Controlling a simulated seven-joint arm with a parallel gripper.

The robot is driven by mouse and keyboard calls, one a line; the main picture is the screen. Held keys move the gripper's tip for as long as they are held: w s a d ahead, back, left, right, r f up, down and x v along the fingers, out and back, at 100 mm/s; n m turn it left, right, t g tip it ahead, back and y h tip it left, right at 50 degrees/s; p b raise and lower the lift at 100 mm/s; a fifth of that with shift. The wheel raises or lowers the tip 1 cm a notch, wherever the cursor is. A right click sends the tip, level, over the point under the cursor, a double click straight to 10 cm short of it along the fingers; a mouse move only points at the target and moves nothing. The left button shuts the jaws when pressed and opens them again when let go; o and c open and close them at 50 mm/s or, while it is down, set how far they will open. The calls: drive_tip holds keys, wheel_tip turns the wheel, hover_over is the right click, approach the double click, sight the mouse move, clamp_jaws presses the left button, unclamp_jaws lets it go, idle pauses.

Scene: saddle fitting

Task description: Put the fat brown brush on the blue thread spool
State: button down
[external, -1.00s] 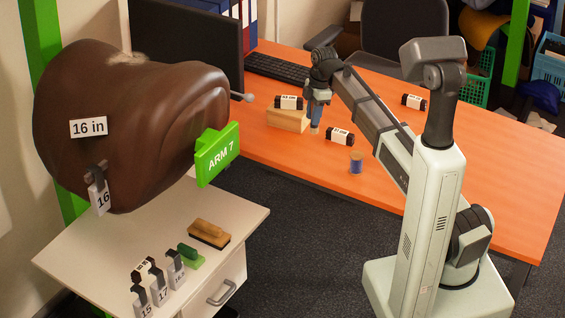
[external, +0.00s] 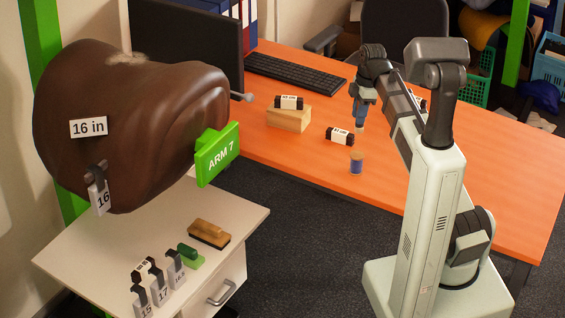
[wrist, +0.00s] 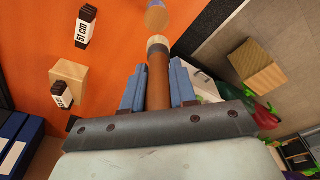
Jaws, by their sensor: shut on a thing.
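My gripper (external: 363,106) is shut on the fat brown brush (wrist: 158,85) and holds it over the desk. In the wrist view the brush runs between the two blue fingers (wrist: 158,74), with a dark band and a pale tip at its far end. In the external view only its lower end (external: 360,125) shows, pointing down. The blue thread spool (external: 356,164) stands upright on the orange desk, below the brush tip with a visible gap between them. Its pale round top (wrist: 157,17) shows just past the brush tip in the wrist view.
A black-and-white labelled roll (external: 340,136) lies left of the spool. Another labelled roll (external: 289,102) lies on a wooden block (external: 289,119). A keyboard (external: 296,72) is at the back. The orange desk (external: 440,205) is clear right of the spool.

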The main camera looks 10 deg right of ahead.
drive_tip(key=shift+f, duration=4.35)
drive_tip(key=shift+f, duration=0.15)
drive_tip(key=c, duration=0.9)
unclamp_jaws()
drive_tip(key=r, duration=0.4)
drive_tip(key=d+r, duration=0.1)
drive_tip(key=r, duration=0.7)
drive_tip(key=shift+d+r, duration=0.1)
drive_tip(key=shift+d, duration=0.3)
